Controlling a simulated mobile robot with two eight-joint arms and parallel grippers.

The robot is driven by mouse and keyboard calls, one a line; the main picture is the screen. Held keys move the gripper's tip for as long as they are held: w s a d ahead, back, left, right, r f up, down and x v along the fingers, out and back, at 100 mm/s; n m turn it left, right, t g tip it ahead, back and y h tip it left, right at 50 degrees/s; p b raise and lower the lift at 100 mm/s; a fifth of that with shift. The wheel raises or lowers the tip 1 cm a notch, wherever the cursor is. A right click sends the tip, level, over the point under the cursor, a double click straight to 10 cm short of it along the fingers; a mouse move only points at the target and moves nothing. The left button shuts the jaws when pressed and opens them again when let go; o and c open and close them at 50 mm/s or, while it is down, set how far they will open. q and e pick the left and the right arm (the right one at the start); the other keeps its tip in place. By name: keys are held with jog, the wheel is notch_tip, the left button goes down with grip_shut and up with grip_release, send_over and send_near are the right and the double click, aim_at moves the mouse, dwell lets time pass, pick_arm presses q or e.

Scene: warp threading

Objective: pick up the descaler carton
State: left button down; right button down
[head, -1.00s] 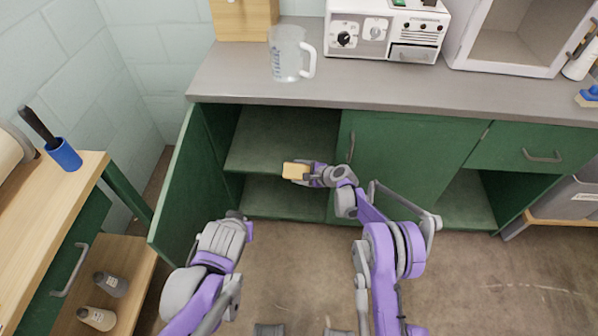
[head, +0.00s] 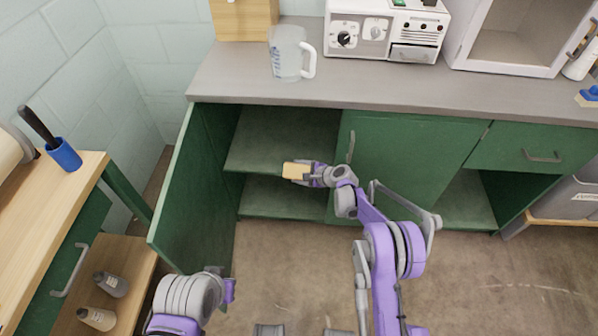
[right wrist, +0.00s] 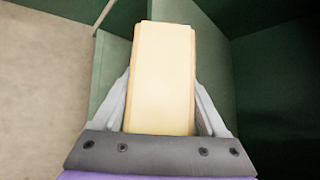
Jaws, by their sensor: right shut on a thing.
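The descaler carton (head: 296,171) is a small pale-yellow box in front of the open green cabinet. My right gripper (head: 303,172) is shut on it, coming from the right. In the right wrist view the carton (right wrist: 163,80) stands between the two grey fingers of the gripper (right wrist: 163,105), which press its sides. No label shows on the face in view. My left arm is at the lower left of the head view; a purple part shows at its end, but its fingers cannot be made out.
The open cabinet has a shelf (head: 270,152) and a door (head: 180,200) swung out to the left. The grey counter (head: 250,85) above holds a measuring jug (head: 287,55) and a white appliance (head: 385,30). Two bottles (head: 112,284) stand on a low shelf at left.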

jog(key=shift+r, duration=0.2)
jog(key=s+p, duration=0.1)
jog(key=s, duration=1.9)
jog(key=shift+r+p, duration=0.3)
jog(key=shift+r, duration=0.1)
jog(key=m+g, duration=0.1)
jog(key=g, duration=0.2)
jog(key=m+g+b, duration=0.1)
jog(key=m+g, duration=0.1)
jog(key=g, duration=0.1)
jog(key=shift+h, duration=0.4)
